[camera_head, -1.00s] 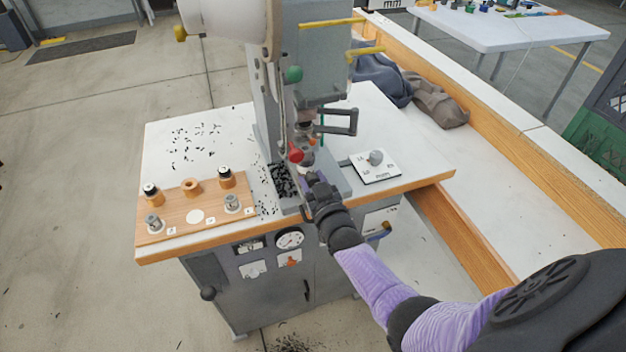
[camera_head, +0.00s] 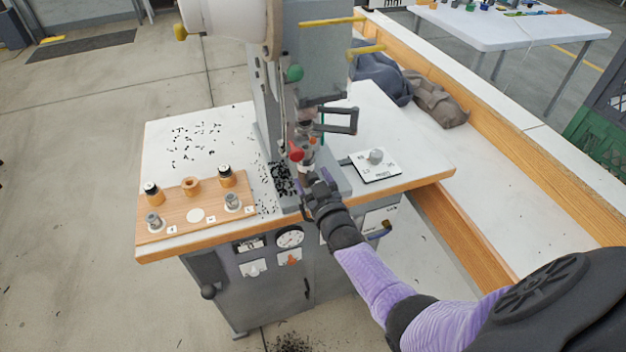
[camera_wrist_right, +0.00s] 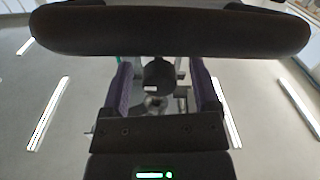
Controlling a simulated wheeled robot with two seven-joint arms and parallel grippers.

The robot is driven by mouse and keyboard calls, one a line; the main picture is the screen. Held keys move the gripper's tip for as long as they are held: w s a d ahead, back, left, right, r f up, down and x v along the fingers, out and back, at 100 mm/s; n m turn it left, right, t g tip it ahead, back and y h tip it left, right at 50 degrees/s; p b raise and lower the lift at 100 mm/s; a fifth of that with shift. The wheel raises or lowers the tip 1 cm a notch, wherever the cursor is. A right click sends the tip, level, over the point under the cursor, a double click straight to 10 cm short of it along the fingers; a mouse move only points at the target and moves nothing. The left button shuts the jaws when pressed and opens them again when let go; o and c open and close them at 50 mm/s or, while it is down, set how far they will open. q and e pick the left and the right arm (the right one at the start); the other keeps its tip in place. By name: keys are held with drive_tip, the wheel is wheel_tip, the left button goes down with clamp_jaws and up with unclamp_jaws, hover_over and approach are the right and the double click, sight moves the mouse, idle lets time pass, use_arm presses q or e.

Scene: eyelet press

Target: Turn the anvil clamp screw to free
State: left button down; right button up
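The grey eyelet press (camera_head: 325,70) stands on the white-topped bench, with a red knob (camera_head: 296,153) low on its front. My right gripper (camera_head: 316,180) is at the press's base, just below and to the right of the red knob. In the right wrist view its two purple fingers (camera_wrist_right: 163,92) stand apart. A dark round part (camera_wrist_right: 157,75) shows between them, with a gap on either side. My wrist and fingers cover the anvil area in the head view, so I cannot make out the clamp screw there. My left gripper is not in view.
A wooden board (camera_head: 185,221) with several small dies lies at the bench's left. A white dial plate (camera_head: 376,165) is right of the press. Black scraps (camera_head: 284,180) lie beside the base. A wooden-edged worktop (camera_head: 500,165) runs along the right.

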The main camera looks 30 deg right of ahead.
drive_tip(key=p+v, duration=0.3)
drive_tip(key=v, duration=0.7)
drive_tip(key=s+a+f+n+g+y+b, duration=0.1)
drive_tip(key=s+a+f+g+y+b, duration=0.15)
drive_tip(key=s+f, duration=0.45)
drive_tip(key=s+a+f+g+y+b, duration=0.15)
drive_tip(key=f+g, duration=0.25)
drive_tip(key=f, duration=0.8)
drive_tip(key=s+a+f+n+g+b, duration=0.1)
drive_tip(key=s+f+g, duration=0.4)
drive_tip(key=s, duration=0.8)
drive_tip(key=s+a+f+n+g+b, duration=0.1)
drive_tip(key=s+a+f+g+b, duration=0.1)
drive_tip(key=s+f+g, duration=0.3)
drive_tip(key=s+a+f, duration=0.1)
drive_tip(key=s+f, duration=0.3)
drive_tip(key=s, duration=0.3)
drive_tip(key=shift+s+f+b, duration=0.25)
drive_tip(key=shift+s+b, duration=0.05)
drive_tip(key=shift+s, duration=0.1)
